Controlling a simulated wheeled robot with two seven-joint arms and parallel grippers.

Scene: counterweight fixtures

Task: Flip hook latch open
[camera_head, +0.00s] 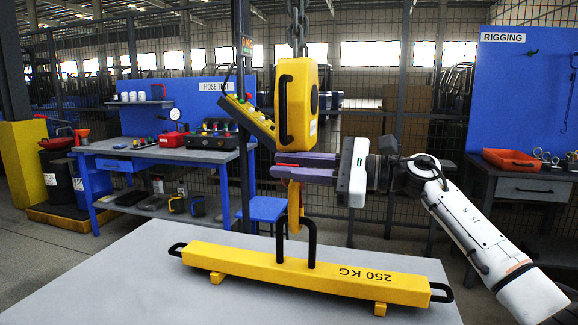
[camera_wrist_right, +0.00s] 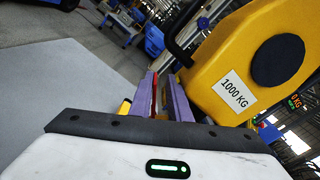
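A yellow hook block (camera_head: 284,118) hangs from a chain; the right wrist view shows its side, marked 1000 KG (camera_wrist_right: 215,60). Its orange-yellow hook (camera_head: 294,207) hangs below, at the black lifting loop (camera_head: 313,243) of a yellow 250 KG beam (camera_head: 300,275). My right gripper (camera_head: 282,166) reaches in from the right, its purple fingers level with the top of the hook. In the right wrist view the fingers (camera_wrist_right: 163,92) stand apart, with a red strip (camera_wrist_right: 154,95) along the left one. I cannot tell whether this strip is the latch. My left gripper is out of view.
The beam lies on a grey table (camera_head: 130,275). A yellow push-button pendant (camera_head: 248,118) hangs just left of the hook block. A blue-backed workbench (camera_head: 160,150) stands behind left and a rigging bench (camera_head: 530,185) at right. The table's left part is clear.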

